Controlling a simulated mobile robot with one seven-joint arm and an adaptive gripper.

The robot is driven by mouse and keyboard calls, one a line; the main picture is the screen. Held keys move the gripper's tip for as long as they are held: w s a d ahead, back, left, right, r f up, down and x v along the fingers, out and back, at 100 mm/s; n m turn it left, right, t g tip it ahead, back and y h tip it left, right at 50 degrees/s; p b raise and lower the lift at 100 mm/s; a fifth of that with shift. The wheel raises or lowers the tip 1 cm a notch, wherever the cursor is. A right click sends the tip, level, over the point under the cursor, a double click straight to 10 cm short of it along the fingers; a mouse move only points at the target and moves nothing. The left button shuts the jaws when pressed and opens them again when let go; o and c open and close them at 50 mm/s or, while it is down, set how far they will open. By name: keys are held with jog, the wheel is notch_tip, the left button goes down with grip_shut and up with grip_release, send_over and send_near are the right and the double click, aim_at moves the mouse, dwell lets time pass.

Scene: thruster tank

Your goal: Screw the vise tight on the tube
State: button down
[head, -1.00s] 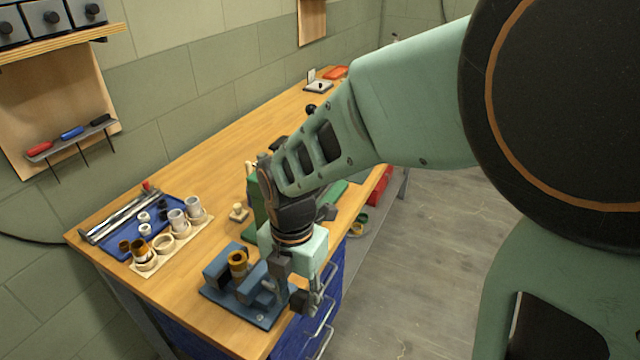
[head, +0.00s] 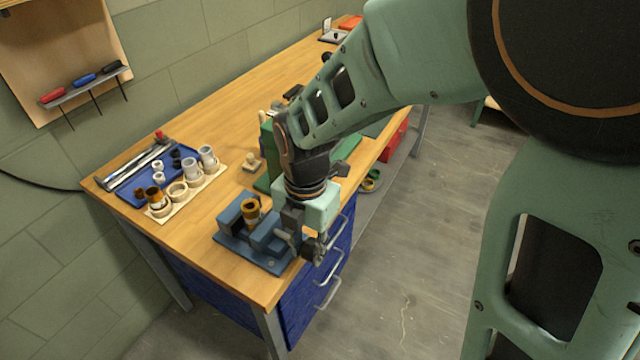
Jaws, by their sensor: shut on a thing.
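The blue vise (head: 233,241) stands at the near right corner of the wooden bench, on a blue base plate. A short orange-brown tube (head: 251,208) stands upright between its jaws; whether both jaws touch it is too small to tell. My gripper (head: 313,250) points down at the right end of the vise, by the bench's front edge. It is shut on the vise's screw handle, which the fingers and wrist mostly hide.
A wooden rack (head: 193,196) with several rings and tubes stands left of the vise. Behind it is a blue tray (head: 143,192) with metal rods and small parts. Blue drawers (head: 308,285) with protruding handles lie below my gripper. Open floor (head: 410,270) is at right.

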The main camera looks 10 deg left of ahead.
jog(key=shift+d+g+p, duration=0.3)
